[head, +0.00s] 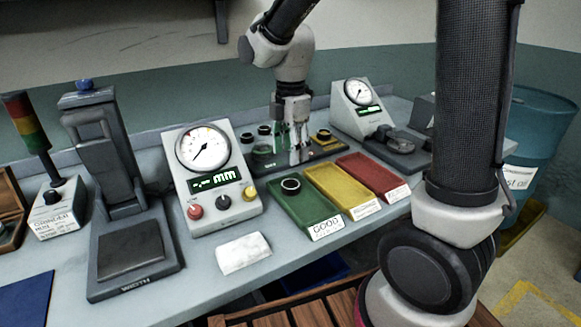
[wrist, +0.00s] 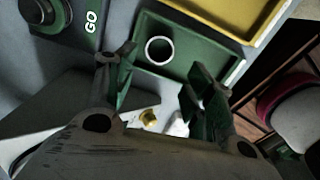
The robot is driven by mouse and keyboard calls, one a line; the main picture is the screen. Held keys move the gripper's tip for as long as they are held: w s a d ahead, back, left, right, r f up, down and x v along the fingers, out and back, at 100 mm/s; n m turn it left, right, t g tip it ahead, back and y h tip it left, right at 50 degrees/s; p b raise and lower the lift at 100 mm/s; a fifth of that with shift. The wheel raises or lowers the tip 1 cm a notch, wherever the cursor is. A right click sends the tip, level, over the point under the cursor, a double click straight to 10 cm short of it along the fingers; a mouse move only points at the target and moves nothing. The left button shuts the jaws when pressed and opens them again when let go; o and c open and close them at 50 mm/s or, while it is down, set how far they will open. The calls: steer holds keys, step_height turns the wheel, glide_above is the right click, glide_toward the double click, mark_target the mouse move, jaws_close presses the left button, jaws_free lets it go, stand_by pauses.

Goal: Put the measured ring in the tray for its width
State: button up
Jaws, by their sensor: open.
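A dark-walled ring (head: 291,184) with a pale rim lies flat in the green tray (head: 310,231), whose label reads GOOD. In the wrist view the ring (wrist: 160,50) lies on the floor of the green tray (wrist: 205,52), between and beyond the fingertips. My gripper (head: 293,150) points down behind the tray, apart from the ring. In the wrist view my gripper (wrist: 162,68) is open with nothing between its fingers. The yellow tray (head: 340,186) and red tray (head: 373,177) stand to the right and look empty. The dial gauge (head: 208,160) has a digital display with mm; its figures are unclear.
Behind the trays stands a green block marked GO (wrist: 62,18), partly hidden by my gripper. A second dial gauge (head: 357,105) stands at the back right. A grey press-like stand (head: 122,200) is at left.

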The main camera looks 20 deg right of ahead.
steer(key=s+d+r+m+t, duration=0.2)
steer(key=s+d+r+m, duration=0.6)
steer(key=d+r+m, duration=0.15)
steer(key=s+d+m+t, duration=0.2)
steer(key=s+d+m, duration=0.3)
steer(key=s+m, duration=0.6)
steer(key=shift+d+r+m, duration=0.2)
steer(key=shift+r+m, duration=0.1)
steer(key=shift+m, duration=0.15)
